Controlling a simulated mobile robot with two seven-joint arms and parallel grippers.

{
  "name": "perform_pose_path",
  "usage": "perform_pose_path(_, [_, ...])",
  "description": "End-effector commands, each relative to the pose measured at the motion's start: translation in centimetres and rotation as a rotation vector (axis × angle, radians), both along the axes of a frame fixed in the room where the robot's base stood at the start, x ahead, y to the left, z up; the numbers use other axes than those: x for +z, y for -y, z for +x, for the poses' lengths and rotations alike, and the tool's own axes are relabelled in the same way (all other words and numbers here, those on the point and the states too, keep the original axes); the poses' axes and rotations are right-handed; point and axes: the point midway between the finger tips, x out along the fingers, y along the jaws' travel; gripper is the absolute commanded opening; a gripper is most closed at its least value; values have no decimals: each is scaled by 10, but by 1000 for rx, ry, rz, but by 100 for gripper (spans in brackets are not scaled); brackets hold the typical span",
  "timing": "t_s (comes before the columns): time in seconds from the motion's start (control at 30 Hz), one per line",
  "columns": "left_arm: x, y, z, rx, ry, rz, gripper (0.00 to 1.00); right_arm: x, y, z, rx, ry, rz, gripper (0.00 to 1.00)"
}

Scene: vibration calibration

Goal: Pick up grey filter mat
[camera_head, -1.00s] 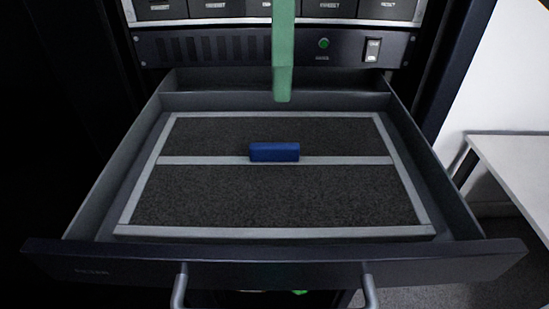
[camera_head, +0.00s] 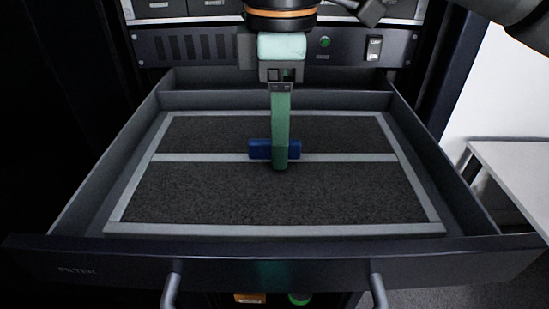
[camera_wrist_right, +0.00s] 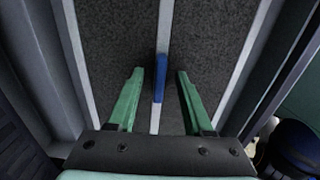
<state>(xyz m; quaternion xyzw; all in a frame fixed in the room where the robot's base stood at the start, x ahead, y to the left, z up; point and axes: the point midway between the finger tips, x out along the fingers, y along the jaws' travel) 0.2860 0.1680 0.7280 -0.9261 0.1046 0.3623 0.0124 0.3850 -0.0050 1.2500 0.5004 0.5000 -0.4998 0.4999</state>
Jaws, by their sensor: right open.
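The grey filter mat (camera_head: 275,195) lies flat in the pulled-out drawer (camera_head: 80,195). It is dark and grainy, with a light grey frame and a crossbar. A blue handle block (camera_head: 260,149) stands on the crossbar at its middle. My right gripper (camera_head: 280,165) points down over the block and hides part of it in the head view. In the right wrist view its green fingers (camera_wrist_right: 160,75) are open, one on each side of the blue handle block (camera_wrist_right: 160,78), with gaps between. Whether the fingertips are level with the block is unclear. My left gripper is not in view.
A panel with a green button (camera_head: 325,42) and a switch (camera_head: 374,48) is behind the drawer. The drawer walls surround the mat closely. Two drawer handles (camera_head: 172,290) are at the front. A white table (camera_head: 515,170) stands at the right.

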Motion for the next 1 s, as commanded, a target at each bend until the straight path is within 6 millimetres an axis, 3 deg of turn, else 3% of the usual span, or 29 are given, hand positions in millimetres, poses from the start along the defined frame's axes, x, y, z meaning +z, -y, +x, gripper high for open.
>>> perform_pose_path(0.07, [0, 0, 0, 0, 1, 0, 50, 0, 0, 0, 0, 0, 0, 48])
perform_pose_path(0.5, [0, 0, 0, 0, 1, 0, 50, 0, 0, 0, 0, 0, -1, 0])
perform_pose_path(1.0, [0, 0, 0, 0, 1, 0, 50, 1, 0, 0, 0, 0, 0, 0])
